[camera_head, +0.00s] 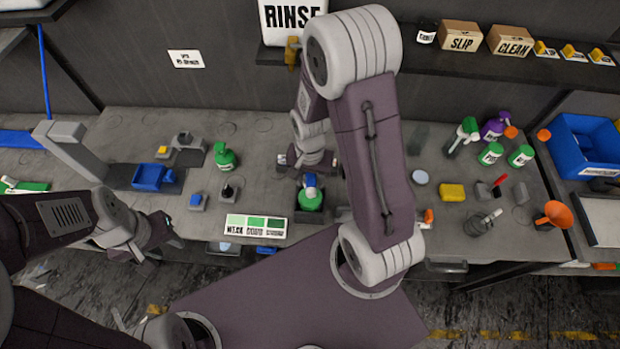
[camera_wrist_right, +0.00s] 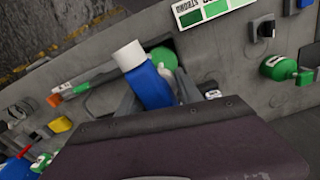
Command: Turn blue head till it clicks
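The blue head (camera_head: 310,181) sits over a green bottle (camera_head: 311,200) near the front middle of the bench. In the right wrist view, the blue head (camera_wrist_right: 152,86) has a white nozzle end, and part of the green bottle (camera_wrist_right: 163,56) shows behind it. My right gripper (camera_head: 312,172) reaches down from above at the head. In the wrist view its grey fingers (camera_wrist_right: 160,95) lie close along both sides of the blue head and appear shut on it. My left gripper (camera_head: 160,252) is empty at the bench's front left edge, with its fingers apart.
A green shade card (camera_head: 256,226) lies left of the bottle.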

